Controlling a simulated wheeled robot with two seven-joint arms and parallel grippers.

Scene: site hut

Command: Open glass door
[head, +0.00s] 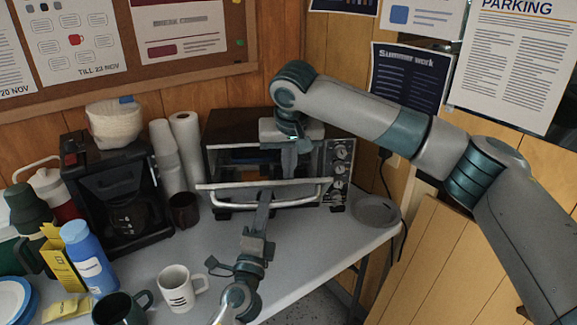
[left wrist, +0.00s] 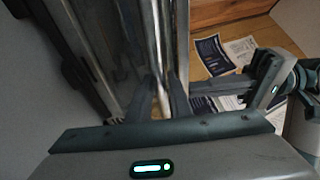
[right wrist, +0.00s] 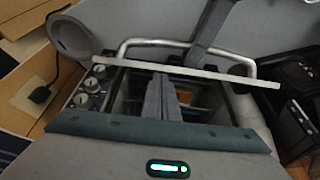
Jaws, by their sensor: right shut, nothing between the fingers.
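The toaster oven (head: 228,122) stands at the back of the table. Its glass door stands partly open, its light top edge (head: 225,186) tipped out from the body; it also shows in the right wrist view (right wrist: 225,76). The metal handle bar (head: 305,200) runs along its front. My left gripper (head: 264,200) is at the middle of the handle, one finger passing over the bar. In the left wrist view its fingers (left wrist: 163,90) close around the bar. My right gripper (head: 289,170) is shut and empty, pointing down behind the door's top edge, at the oven opening.
A grey plate (head: 376,211) lies right of the oven. A dark mug (head: 184,212), paper cups (head: 188,145) and a coffee maker (head: 125,205) stand left. A white mug (head: 176,289) and blue bottle (head: 88,258) are near the front. Some tabletop before the oven is clear.

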